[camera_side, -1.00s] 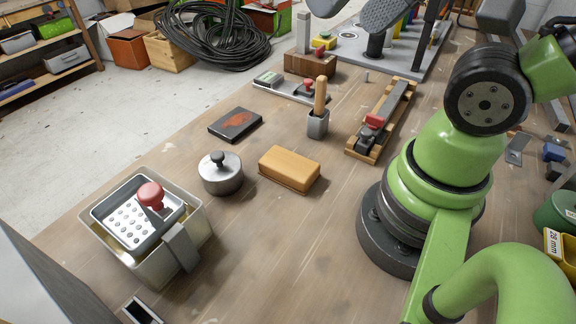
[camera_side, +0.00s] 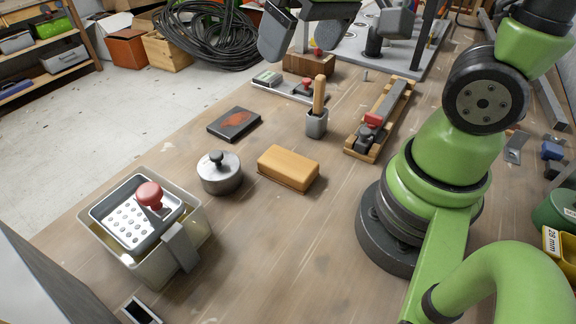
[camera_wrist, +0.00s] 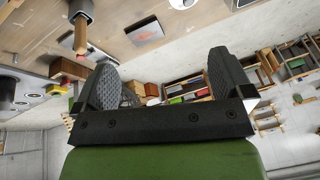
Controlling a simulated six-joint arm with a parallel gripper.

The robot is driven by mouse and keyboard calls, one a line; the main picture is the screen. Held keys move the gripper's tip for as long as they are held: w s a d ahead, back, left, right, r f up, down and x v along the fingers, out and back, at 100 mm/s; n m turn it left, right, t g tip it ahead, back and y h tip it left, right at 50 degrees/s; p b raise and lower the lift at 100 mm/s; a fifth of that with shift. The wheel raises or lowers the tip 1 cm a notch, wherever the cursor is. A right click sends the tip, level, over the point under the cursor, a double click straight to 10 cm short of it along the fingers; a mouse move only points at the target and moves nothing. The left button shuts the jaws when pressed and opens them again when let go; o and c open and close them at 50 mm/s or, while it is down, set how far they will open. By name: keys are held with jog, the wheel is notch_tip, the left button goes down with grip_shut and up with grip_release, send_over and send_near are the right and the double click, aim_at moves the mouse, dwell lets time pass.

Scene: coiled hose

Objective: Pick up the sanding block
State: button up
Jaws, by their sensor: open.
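The sanding block appears to be the tan, rounded block (camera_side: 289,167) lying flat on the middle of the wooden workbench in the side view. I cannot make it out in the wrist view. My gripper (camera_side: 306,34) is at the top of the side view, above the far part of the bench and well away from the block. Its two grey padded fingers are apart with nothing between them. They also show in the wrist view (camera_wrist: 165,78), tilted toward the room and shelves.
A lidded metal pot (camera_side: 219,173) stands left of the block. A wooden handle in a grey holder (camera_side: 317,122) and a wooden clamp-like fixture (camera_side: 378,120) stand behind it. A dark flat pad (camera_side: 234,123) lies farther back. A grey bin (camera_side: 148,262) is front left.

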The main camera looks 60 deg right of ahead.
notch_tip(320, 180, down, 6)
jog(key=w+n+g, duration=0.1)
jog(key=w+g, duration=0.1)
jog(key=w, duration=0.1)
jog(key=n+g+h, duration=0.1)
jog(key=n+g, duration=0.1)
send_over(285, 159)
notch_tip(285, 159, down, 8)
jog(key=shift+a+f, duration=0.1)
jog(key=shift+f, duration=5.55)
jog(key=c, duration=1.1)
jog(key=shift+r, duration=0.1)
jog(key=shift+r, duration=4.95)
